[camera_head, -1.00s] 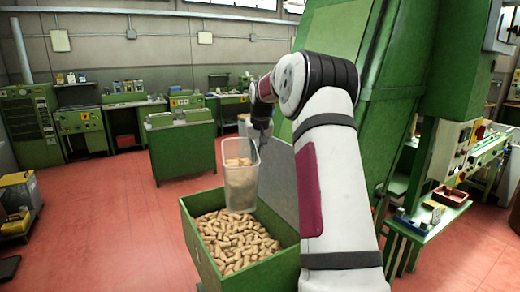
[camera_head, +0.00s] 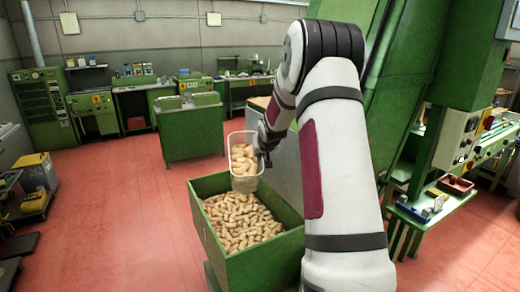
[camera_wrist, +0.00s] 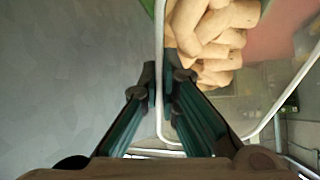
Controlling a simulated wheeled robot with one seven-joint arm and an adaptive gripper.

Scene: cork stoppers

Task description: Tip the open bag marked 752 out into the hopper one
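The open bag (camera_head: 243,184) is a clear, box-shaped container with a pale rim, holding cork stoppers (camera_head: 242,158). No 752 mark can be read on it. It is held above the back part of a green hopper (camera_head: 268,266), tilted so that its mouth faces my head camera. My gripper (camera_head: 263,160) is at the bag's right side, partly hidden by my arm. In the wrist view its dark fingers (camera_wrist: 163,88) are closed on the bag's rim (camera_wrist: 159,55), with corks (camera_wrist: 215,40) just inside. The hopper holds many corks; I see none falling.
A green sloping machine (camera_head: 345,100) stands right behind my arm, and a bench with trays (camera_head: 425,207) is at the right. A green cabinet (camera_head: 190,133) stands behind the hopper. The red floor (camera_head: 110,200) left of the hopper is clear.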

